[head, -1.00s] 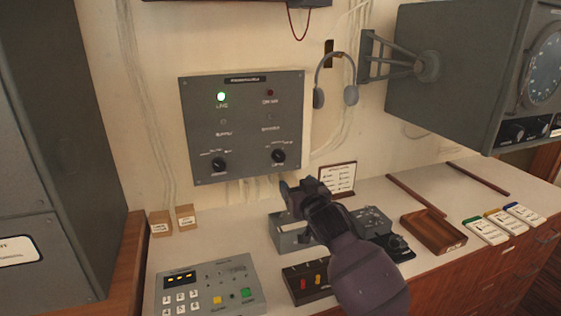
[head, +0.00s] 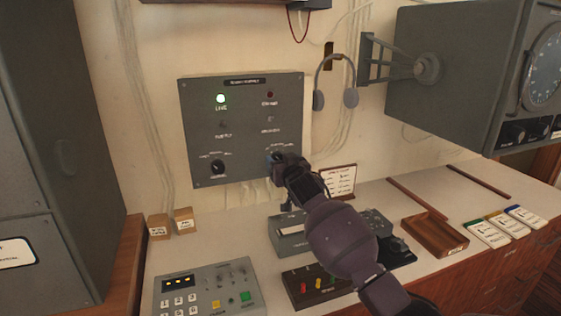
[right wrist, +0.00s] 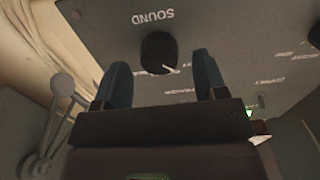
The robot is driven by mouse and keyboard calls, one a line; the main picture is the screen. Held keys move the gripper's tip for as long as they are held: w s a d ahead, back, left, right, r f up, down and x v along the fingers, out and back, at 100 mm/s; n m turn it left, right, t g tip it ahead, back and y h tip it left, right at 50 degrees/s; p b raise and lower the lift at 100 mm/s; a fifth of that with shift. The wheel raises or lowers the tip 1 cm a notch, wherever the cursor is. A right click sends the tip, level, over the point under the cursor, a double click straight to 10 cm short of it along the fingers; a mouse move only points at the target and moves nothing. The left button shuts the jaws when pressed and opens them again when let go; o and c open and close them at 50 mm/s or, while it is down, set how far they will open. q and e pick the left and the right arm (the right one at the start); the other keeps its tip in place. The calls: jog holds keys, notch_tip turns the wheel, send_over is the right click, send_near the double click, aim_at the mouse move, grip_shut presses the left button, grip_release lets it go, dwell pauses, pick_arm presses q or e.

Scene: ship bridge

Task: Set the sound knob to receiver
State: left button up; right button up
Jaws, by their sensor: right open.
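The grey wall panel (head: 242,130) carries a lit green lamp, a dark red lamp and two black knobs along its lower part. The sound knob (right wrist: 158,52) is black and round with a pale pointer line, under the word SOUND in the right wrist view. In the head view my right gripper (head: 277,158) covers this lower right knob. In the right wrist view the two blue fingers of my right gripper (right wrist: 162,78) stand apart, one to each side below the knob, with nothing between them. I cannot tell whether they touch it. My left gripper is not in view.
The left panel knob (head: 218,168) is free. A headset (head: 336,80) hangs right of the panel. Below are a keypad console (head: 208,290), a small switch box (head: 312,285), a framed card (head: 338,181) and a wooden tray (head: 434,235). A large radar unit (head: 455,70) juts out at upper right.

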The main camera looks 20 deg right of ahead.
jog(key=shift+w, duration=0.7)
jog(key=c, duration=0.9)
